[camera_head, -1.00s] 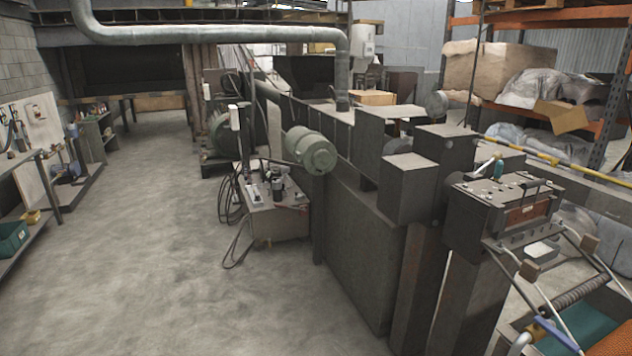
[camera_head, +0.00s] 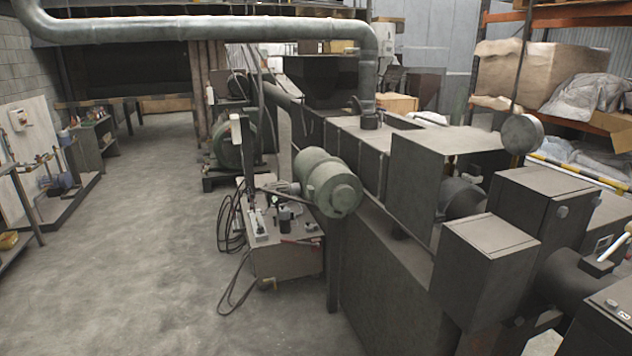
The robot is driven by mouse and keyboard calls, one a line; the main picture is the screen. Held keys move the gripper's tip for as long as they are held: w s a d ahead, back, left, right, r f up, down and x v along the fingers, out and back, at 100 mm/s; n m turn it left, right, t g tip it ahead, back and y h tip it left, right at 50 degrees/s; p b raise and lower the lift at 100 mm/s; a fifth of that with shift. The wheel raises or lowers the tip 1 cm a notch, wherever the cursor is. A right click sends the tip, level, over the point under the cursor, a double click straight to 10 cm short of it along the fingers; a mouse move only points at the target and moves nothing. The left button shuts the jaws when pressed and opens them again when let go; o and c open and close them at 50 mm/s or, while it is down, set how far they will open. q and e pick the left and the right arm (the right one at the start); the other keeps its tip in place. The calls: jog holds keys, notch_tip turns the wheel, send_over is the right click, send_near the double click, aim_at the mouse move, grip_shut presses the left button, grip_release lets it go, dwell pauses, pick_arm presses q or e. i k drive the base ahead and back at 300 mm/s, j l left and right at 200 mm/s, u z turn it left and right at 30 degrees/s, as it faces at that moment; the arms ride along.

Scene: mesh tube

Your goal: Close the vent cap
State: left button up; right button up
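No vent cap can be made out for certain in the head view. A grey metal pipe (camera_head: 220,28) runs across the top and bends down onto the long dark machine (camera_head: 400,262), meeting it at a round collar (camera_head: 370,121). A round grey disc (camera_head: 521,134) stands upright at the machine's right part; I cannot tell whether it is a cap. Neither of my grippers shows in this view.
A green motor (camera_head: 328,182) juts from the machine's left side above a small cart (camera_head: 285,255) with hoses. Bare concrete floor (camera_head: 130,260) lies open on the left. A shelf rack (camera_head: 570,105) with wrapped goods stands at the back right.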

aim_at(354, 101)
jog(key=i+j+z, duration=0.4)
jog(key=i, duration=0.4)
jog(key=i+j+z, duration=0.35)
jog(key=i+j, duration=0.25)
jog(key=i, duration=0.15)
